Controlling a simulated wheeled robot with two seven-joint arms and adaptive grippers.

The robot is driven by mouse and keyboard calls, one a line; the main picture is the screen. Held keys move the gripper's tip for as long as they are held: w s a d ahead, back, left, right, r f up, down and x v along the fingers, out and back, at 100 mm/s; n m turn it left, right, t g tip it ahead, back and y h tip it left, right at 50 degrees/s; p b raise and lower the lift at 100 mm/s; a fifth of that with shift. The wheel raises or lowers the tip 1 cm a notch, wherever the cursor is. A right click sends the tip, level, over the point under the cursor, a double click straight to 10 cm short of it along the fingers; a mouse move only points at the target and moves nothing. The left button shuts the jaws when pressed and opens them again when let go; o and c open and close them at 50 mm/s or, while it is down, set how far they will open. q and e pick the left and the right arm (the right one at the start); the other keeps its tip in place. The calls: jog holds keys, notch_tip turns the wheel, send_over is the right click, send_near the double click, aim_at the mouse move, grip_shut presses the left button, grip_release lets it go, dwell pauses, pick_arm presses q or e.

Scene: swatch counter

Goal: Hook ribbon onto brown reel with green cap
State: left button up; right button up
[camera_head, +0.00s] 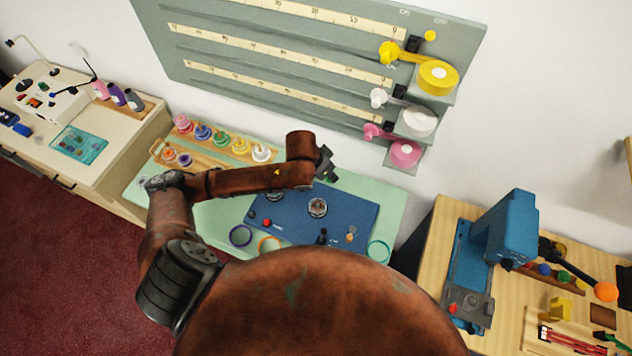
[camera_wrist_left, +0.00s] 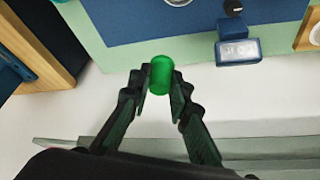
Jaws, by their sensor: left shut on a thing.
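My left gripper (camera_head: 325,164) is over the back of the green counter, beside the blue mat. In the left wrist view the left gripper (camera_wrist_left: 160,82) has its fingers closed on a small green cylinder (camera_wrist_left: 162,74). Most of whatever is beyond its rounded end is hidden, and I cannot tell if it is a cap or a whole piece. No brown reel with a green cap shows clearly, and no loose ribbon can be made out. My right gripper is not in view.
A grey board holds yellow (camera_head: 437,77), white (camera_head: 418,121) and pink (camera_head: 405,153) tape reels. Several coloured bobbins stand on a wooden rack (camera_head: 189,150). The blue mat (camera_head: 350,212) carries small fittings. A blue machine (camera_head: 507,228) stands on the right bench.

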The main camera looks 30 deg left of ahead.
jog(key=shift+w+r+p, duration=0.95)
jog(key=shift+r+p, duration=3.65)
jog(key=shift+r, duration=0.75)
pick_arm(q)
jog(key=s+f+m, duration=0.1)
jog(key=f+m, duration=0.1)
jog(key=s+a+f+m+g+h+b, duration=0.1)
jog(key=s+f, duration=0.1)
jog(key=s+a+f+m, duration=0.1)
jog(key=f+m, duration=0.1)
jog(key=shift+s+a+f+m+g+h, duration=0.1)
jog(key=shift+s+f+m+g+h, duration=0.2)
jog(key=shift+s+h, duration=0.1)
notch_tip(320, 180, down, 2)
jog(key=b, duration=0.3)
jog(key=shift+f, duration=0.25)
jog(key=shift+f+b, duration=0.9)
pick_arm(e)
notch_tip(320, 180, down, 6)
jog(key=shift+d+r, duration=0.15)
pick_arm(q)
jog(key=shift+r, duration=0.1)
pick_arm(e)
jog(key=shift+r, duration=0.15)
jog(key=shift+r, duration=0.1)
